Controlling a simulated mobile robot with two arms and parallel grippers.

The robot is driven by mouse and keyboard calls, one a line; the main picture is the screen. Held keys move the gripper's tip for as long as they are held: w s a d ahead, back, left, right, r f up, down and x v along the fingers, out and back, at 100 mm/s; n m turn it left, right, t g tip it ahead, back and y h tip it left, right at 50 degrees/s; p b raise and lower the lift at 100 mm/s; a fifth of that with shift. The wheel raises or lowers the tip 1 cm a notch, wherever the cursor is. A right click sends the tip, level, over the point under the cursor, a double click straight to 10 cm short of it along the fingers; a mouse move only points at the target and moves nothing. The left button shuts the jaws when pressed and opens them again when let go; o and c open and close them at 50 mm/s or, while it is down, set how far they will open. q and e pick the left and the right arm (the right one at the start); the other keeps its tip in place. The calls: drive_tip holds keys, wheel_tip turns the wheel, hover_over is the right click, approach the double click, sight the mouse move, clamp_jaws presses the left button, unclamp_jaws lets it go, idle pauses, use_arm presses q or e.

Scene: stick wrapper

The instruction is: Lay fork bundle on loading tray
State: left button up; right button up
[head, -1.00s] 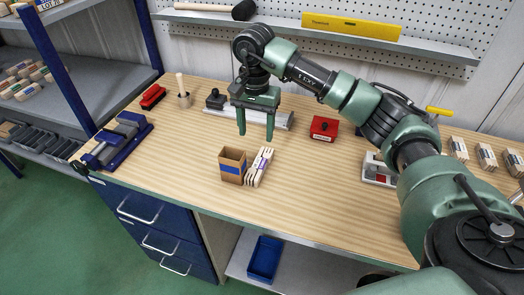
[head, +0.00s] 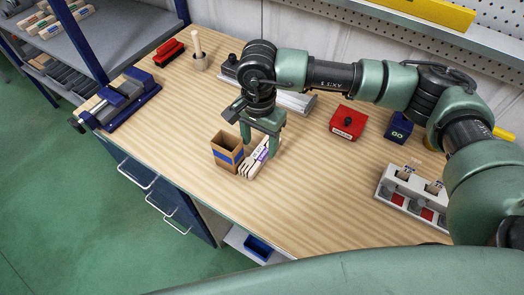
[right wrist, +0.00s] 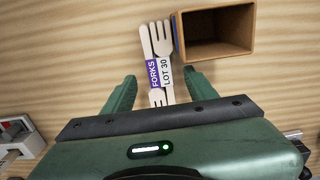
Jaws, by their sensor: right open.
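The fork bundle (head: 257,160) is a few pale wooden forks in a purple and white band. It lies on the bench beside an open brown box (head: 227,152). In the right wrist view, the bundle (right wrist: 158,72) has a band reading "FORKS LOT 30". My right gripper (head: 261,146) is open over the bundle. In the right wrist view its fingers (right wrist: 162,94) stand on either side of the bundle, with gaps. A light grey rack (head: 412,197) with red parts and upright forks is at the right; I cannot tell which thing is the loading tray. My left gripper is out of view.
A red box (head: 347,123) and a blue "GO" box (head: 398,127) stand behind to the right. A grey metal bar (head: 297,102) lies behind the gripper. A blue clamp-like device (head: 118,102) is at the left. The bench front centre is clear.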

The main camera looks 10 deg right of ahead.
sight(260, 152)
wheel_tip(260, 152, down, 2)
drive_tip(key=shift+f+p, duration=0.2)
drive_tip(key=shift+p, duration=0.65)
wheel_tip(260, 152, down, 2)
drive_tip(key=shift+d+f, duration=0.1)
drive_tip(key=shift+f, duration=0.05)
drive_tip(key=shift+w, duration=0.1)
clamp_jaws()
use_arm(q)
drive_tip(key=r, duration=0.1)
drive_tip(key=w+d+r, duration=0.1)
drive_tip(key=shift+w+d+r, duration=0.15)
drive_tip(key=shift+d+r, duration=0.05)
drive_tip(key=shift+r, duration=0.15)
use_arm(e)
drive_tip(key=shift+r, duration=0.55)
wheel_tip(260, 152, up, 18)
drive_tip(key=b, duration=0.5)
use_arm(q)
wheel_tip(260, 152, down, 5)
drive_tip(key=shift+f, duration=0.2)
use_arm(e)
drive_tip(key=s+d+f+n, duration=0.5)
drive_tip(key=s+d+n, duration=0.1)
drive_tip(key=d+n, duration=0.3)
drive_tip(key=shift+d+f, duration=0.15)
drive_tip(key=shift+f, duration=0.2)
